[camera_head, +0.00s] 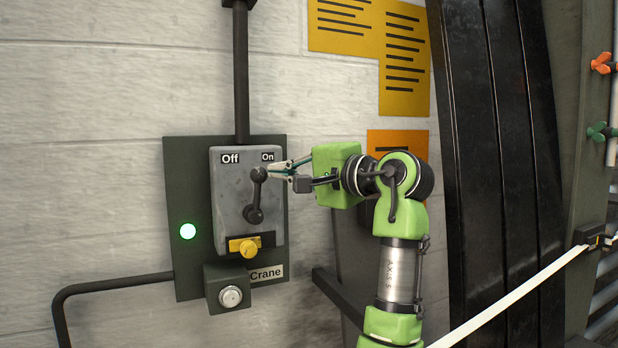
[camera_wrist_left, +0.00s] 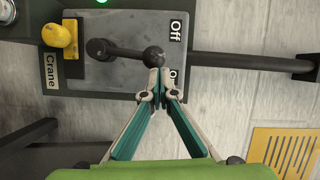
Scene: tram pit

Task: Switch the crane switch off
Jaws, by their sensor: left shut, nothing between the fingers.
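The crane switch (camera_head: 247,200) is a grey box on a dark panel on the wall, with "Off" at its upper left and "On" at its upper right. Its dark lever (camera_head: 256,194) points up, with the ball knob nearer the "On" label. A green lamp (camera_head: 188,231) is lit on the panel. My left gripper (camera_head: 272,170) is shut and empty, its tips right beside the knob on the "On" side. In the left wrist view the fingertips (camera_wrist_left: 161,76) meet at the knob (camera_wrist_left: 154,57), and partly cover the "On" label. My right gripper is not in view.
A yellow latch (camera_head: 248,248) and a round button box (camera_head: 229,294) sit below the switch. A conduit (camera_head: 241,80) runs up from it. Yellow notices (camera_head: 404,60) hang on the wall. A dark ribbed column (camera_head: 505,160) stands right of my arm.

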